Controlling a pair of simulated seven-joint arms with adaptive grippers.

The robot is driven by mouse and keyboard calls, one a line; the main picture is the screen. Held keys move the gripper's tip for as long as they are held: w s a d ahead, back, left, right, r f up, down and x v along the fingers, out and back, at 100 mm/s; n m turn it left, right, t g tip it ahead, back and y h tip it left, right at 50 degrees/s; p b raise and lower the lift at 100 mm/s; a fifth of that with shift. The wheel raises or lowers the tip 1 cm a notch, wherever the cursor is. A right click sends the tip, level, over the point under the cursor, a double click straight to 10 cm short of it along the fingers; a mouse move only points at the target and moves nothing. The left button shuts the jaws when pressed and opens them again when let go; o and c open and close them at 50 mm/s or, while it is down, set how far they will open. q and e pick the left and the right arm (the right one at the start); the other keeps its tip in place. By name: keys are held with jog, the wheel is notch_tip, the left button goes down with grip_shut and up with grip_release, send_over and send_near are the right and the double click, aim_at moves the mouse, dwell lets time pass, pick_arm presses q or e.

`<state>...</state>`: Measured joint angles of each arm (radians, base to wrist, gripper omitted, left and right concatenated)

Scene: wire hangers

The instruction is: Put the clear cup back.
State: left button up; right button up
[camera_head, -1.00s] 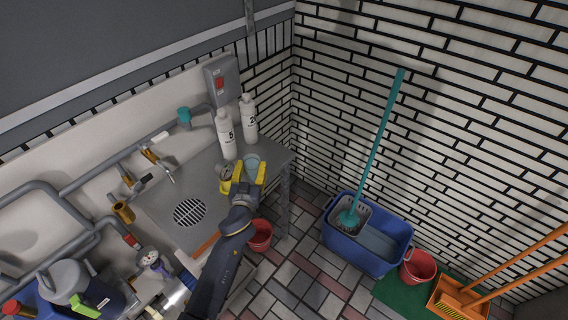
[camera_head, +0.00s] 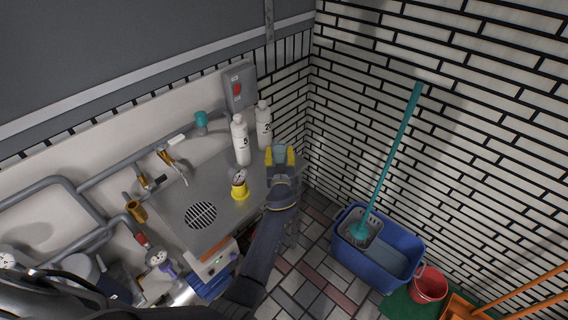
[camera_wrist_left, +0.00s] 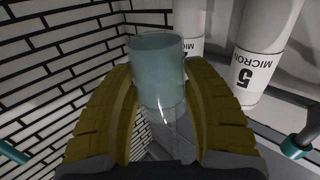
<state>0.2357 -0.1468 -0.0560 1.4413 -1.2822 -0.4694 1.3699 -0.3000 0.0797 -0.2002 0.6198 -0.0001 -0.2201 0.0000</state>
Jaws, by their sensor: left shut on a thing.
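The clear cup (camera_wrist_left: 158,72) is a see-through, bluish cylinder. It stands between the yellow fingers of my left gripper (camera_wrist_left: 158,110) in the left wrist view, and the fingers are shut on its sides. In the head view the cup (camera_head: 279,152) shows between the fingertips of the left gripper (camera_head: 281,158), at the right end of the steel counter (camera_head: 165,200). I cannot tell whether its base touches the counter. My right gripper is not in view.
Two white bottles, marked 5 (camera_head: 241,142) and 20 (camera_head: 263,128), stand just left of the cup. A yellow-based gauge (camera_head: 239,186) stands on the counter. A blue mop bucket (camera_head: 372,250) and a red bucket (camera_head: 428,285) are on the floor at right.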

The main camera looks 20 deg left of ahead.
aim_at(279, 161)
pick_arm(q)
jog(key=shift+f, duration=2.25)
jog(key=shift+f, duration=0.15)
jog(key=o, duration=1.4)
jog(key=shift+c, duration=0.2)
